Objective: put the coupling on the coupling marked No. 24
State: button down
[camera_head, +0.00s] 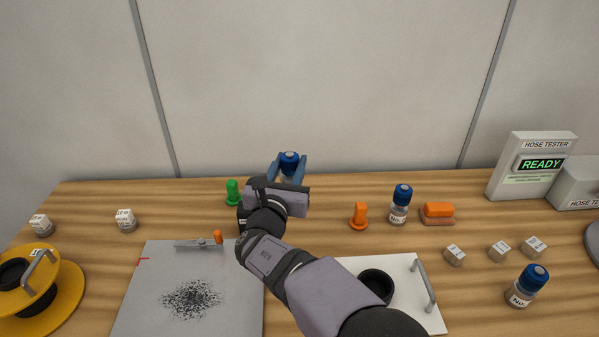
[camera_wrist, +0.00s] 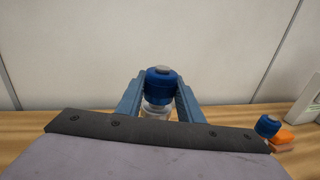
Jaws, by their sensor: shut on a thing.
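My gripper (camera_head: 290,167) is over the back of the table, its two blue fingers closed on a blue-capped clear bottle (camera_head: 289,160). In the wrist view the bottle (camera_wrist: 160,85) stands upright between the fingers, blue cap with grey top above a clear body. Its label is hidden, and I cannot tell whether it touches the table. Another such bottle (camera_head: 401,205), with a label starting "No.", stands to the right, and one more (camera_head: 527,287) stands at the front right. Their numbers are too small to read. I cannot tell which thing is the coupling marked No. 24.
Small labelled grey-white blocks (camera_head: 500,250) stand right and left. An orange peg (camera_head: 359,215), orange block (camera_head: 438,213) and green peg (camera_head: 232,192) stand near the back. A grey plate (camera_head: 140,300), a white tray (camera_head: 425,318), a yellow reel (camera_head: 65,305) and a hose tester (camera_head: 530,165) surround my arm.

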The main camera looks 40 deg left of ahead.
jog(key=w+d+r+m+t+h+p, duration=0.1)
jog(key=w+d+r+m+h+p, duration=0.1)
jog(key=w+d+r, duration=0.3)
jog(key=w+d+r+m+t+h+p, duration=0.1)
jog(key=w+d+r+h+p, duration=0.2)
jog(key=w+d, duration=1)
jog(key=shift+w+d+r+m+h+p, duration=0.3)
jog(key=shift+d+r+m+p, duration=0.1)
jog(key=shift+d+r+p, duration=1.05)
jog(key=shift+d+f, duration=0.1)
jog(key=shift+f, duration=2.7)
jog(key=shift+f, duration=0.1)
jog(key=shift+f+p, duration=0.5)
jog(key=shift+f, duration=1.25)
jog(key=shift+f, duration=0.15)
